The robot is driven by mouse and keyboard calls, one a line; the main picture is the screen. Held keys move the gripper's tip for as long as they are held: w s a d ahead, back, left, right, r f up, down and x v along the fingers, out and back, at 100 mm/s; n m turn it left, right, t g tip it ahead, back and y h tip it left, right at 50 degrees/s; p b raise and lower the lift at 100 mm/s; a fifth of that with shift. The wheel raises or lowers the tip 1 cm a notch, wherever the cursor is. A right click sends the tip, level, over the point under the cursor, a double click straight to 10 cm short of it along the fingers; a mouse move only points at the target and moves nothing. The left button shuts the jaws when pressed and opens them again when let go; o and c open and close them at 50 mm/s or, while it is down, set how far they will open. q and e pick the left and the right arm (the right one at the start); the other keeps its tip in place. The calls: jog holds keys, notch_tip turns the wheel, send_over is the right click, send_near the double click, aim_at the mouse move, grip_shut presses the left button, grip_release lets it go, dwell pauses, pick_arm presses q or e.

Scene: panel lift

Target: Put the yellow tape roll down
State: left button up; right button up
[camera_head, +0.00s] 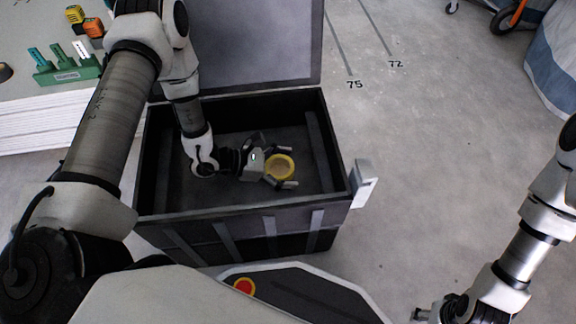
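The yellow tape roll (280,167) is low inside the dark open box, right of the middle of its floor. It is a yellow ring with a tan inside. My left gripper (290,167) reaches into the box from the left, with one finger on the far side of the roll and one on the near side. The fingers are spread about as wide as the roll; whether they press on it is too small to tell. Whether the roll touches the floor is also unclear. My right gripper (421,314) is at the bottom edge, right of the box, partly cut off.
The dark box (240,210) has its lid (255,40) raised at the back and a light latch (364,184) at the right. A green rack (68,70) and small yellow and orange blocks (93,27) stand on a light surface at upper left.

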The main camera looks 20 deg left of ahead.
pick_arm(q)
jog(key=shift+r, duration=0.25)
jog(key=p+v, duration=0.4)
jog(key=v, duration=0.3)
jog(key=shift+r, duration=0.2)
jog(key=shift+s+a+f, duration=0.1)
jog(key=shift+s+a, duration=0.05)
jog(key=shift+a, duration=0.05)
